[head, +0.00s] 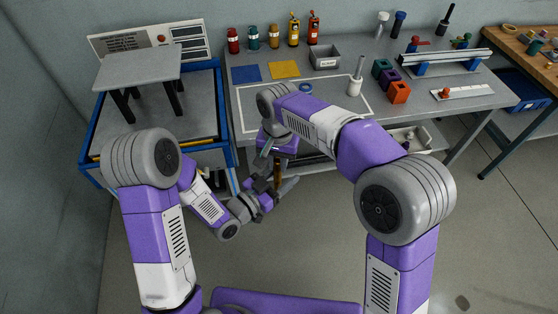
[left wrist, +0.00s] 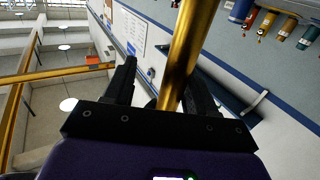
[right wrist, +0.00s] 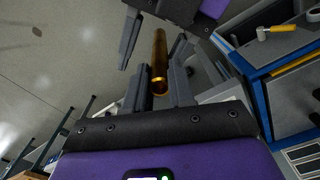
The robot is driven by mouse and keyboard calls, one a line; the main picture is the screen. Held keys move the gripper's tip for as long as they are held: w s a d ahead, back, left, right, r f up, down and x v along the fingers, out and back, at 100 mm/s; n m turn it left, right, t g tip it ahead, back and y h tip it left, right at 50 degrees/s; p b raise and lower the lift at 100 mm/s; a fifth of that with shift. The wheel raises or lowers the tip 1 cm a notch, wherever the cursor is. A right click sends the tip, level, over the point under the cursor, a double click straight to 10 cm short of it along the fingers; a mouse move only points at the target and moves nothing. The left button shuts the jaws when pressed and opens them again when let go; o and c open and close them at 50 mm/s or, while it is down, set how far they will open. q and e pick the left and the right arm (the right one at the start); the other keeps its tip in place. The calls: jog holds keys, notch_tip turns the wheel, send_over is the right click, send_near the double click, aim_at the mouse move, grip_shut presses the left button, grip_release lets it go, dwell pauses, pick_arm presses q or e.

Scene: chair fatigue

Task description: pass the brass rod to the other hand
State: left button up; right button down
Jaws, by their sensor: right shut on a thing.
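The brass rod (head: 277,176) hangs roughly upright below my right gripper (head: 277,156) in the head view. In the right wrist view the rod (right wrist: 160,64) is between the fingers of my right gripper (right wrist: 160,80), which is shut on it. My left gripper (head: 269,188) is at the rod's lower part, coming from the left. In the left wrist view the rod (left wrist: 192,45) passes between the spread fingers of my left gripper (left wrist: 165,85), nearer the right finger. The left fingers are open, with a gap beside the rod.
A grey workbench (head: 345,115) stands ahead, with a grey bin (head: 325,57), coloured blocks (head: 399,92) and bottles on it. A blue-framed cart (head: 222,120) stands at left, with a small grey stand (head: 140,68) on it. Floor is open below the grippers.

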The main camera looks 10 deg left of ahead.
pick_arm(q)
jog(key=shift+a+f, duration=0.15)
jog(key=shift+f, duration=0.2)
jog(key=s+a+f+n+g+y, duration=0.2)
jog(key=f+n+g+y, duration=0.1)
jog(key=f, duration=0.5)
jog(key=s+a+f+n+g+y, duration=0.2)
jog(key=f+y, duration=0.1)
jog(key=f, duration=0.6)
jog(key=s+f+n+g, duration=0.3)
jog(key=s+f+g, duration=0.1)
jog(key=s, duration=0.2)
jog(key=s+a+f+n+g+y, duration=0.1)
jog(key=s+f+n+g, duration=0.2)
jog(key=s, duration=0.4)
notch_tip(320, 180, down, 2)
jog(key=shift+s+f+g+y, duration=0.2)
jog(key=shift+s+g+y, duration=0.1)
jog(key=shift+g, duration=0.3)
